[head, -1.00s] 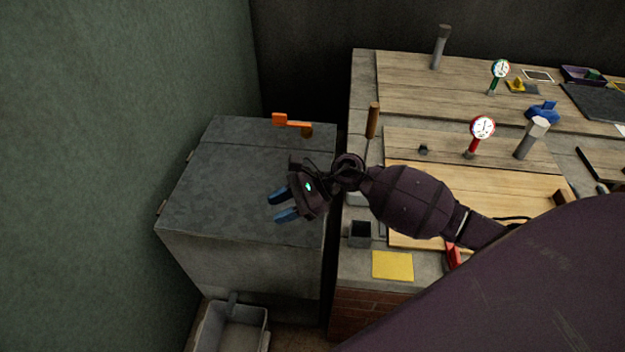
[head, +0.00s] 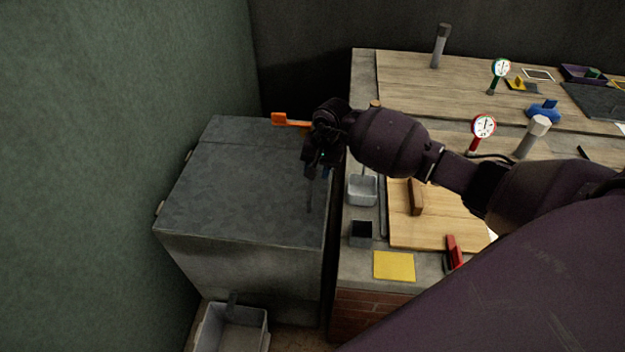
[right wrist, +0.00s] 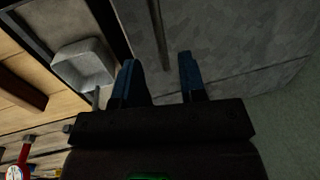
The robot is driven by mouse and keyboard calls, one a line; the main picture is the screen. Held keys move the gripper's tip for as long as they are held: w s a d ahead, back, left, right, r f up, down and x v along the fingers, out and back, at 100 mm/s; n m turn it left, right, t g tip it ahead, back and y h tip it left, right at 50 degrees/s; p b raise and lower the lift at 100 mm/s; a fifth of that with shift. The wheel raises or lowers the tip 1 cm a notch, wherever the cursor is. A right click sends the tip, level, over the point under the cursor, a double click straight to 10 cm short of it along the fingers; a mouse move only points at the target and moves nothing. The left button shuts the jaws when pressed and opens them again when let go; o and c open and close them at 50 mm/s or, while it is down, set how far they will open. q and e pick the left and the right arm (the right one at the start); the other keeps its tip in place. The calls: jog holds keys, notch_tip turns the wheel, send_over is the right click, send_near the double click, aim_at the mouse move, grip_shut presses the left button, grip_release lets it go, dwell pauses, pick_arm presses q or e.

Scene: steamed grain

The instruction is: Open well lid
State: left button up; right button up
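The well is a large grey box with a flat grey lid (head: 235,185) on top, in the head view's left half. The lid lies flat and closed, with small hinges (head: 160,208) along its left edge. My right gripper (head: 322,174) is over the lid's right edge, fingers pointing down and forward. In the right wrist view the two blue fingers of my right gripper (right wrist: 160,82) are apart with nothing between them. A thin dark bar (head: 309,195) shows at the lid's right side; I cannot tell whether the fingers touch it. My left gripper is out of view.
An orange lever (head: 290,120) is at the lid's back edge, partly hidden by my gripper. A counter stands close to the right, with a small grey bin (head: 362,190) and a yellow sheet (head: 393,266). A green wall (head: 110,150) is at left, a grey trough (head: 232,328) in front.

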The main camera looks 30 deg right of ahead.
aim_at(312, 183)
jog(key=shift+w+a+f, duration=0.1)
jog(key=shift+a+f, duration=0.05)
jog(key=shift+f, duration=0.65)
jog(key=shift+w+a+f, duration=0.1)
jog(key=shift+f, duration=0.65)
jog(key=shift+w+a+f, duration=0.1)
jog(key=shift+a+f, duration=0.05)
jog(key=shift+f, duration=0.65)
jog(key=shift+c, duration=0.3)
grip_shut()
